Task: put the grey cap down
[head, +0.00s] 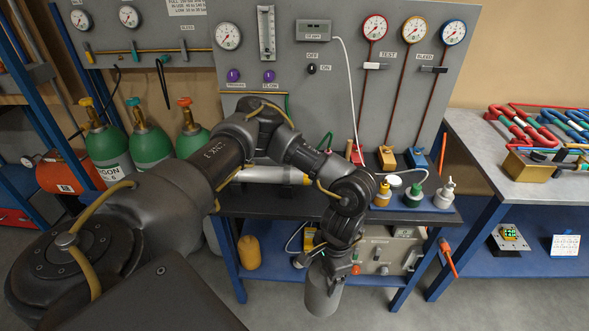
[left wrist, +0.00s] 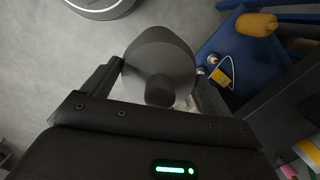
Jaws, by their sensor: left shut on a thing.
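The grey cap (head: 322,294) is a plain grey cylinder hanging below my left gripper (head: 327,262) in the head view. It is in the air in front of the bench, with the floor behind it in the picture. In the left wrist view, the cap (left wrist: 158,62) sits between the two dark fingers of my left gripper (left wrist: 160,88), which is shut on it. The gripper's fingertips are partly hidden in the head view. My right gripper is not in view.
The dark bench top (head: 400,208) carries a blue tray (head: 428,203) with small bottles. Below is a blue lower shelf (head: 268,268) with a grey instrument box (head: 395,250). Green cylinders (head: 150,145) stand at the left. A grey table (head: 500,185) with coils is at the right.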

